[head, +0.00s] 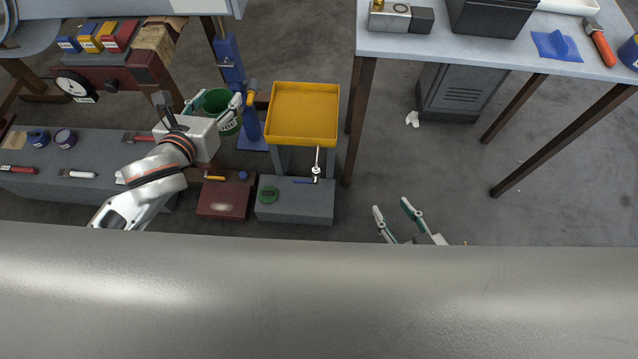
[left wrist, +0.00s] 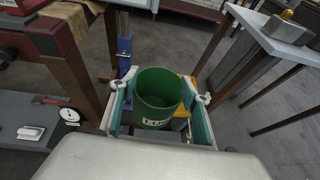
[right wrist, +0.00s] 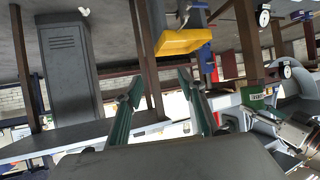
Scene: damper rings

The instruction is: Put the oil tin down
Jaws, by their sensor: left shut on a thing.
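The oil tin is a green open-topped can (head: 222,108) with a white label, in the head view left of the yellow tray. My left gripper (head: 218,103) is shut on it, with one finger on each side. In the left wrist view the tin (left wrist: 158,98) stands upright between the two fingers, its opening and label showing. What lies directly under the tin is hidden. In the right wrist view the tin (right wrist: 252,100) shows small at the right. My right gripper (head: 398,217) is open and empty over bare floor.
A yellow tray (head: 302,113) stands right of the tin, and a blue post (head: 229,62) rises close beside it. Below are a red box (head: 222,206) and a grey box (head: 296,208). A grey bench (head: 110,150) is at the left. A table (head: 460,45) stands at the right.

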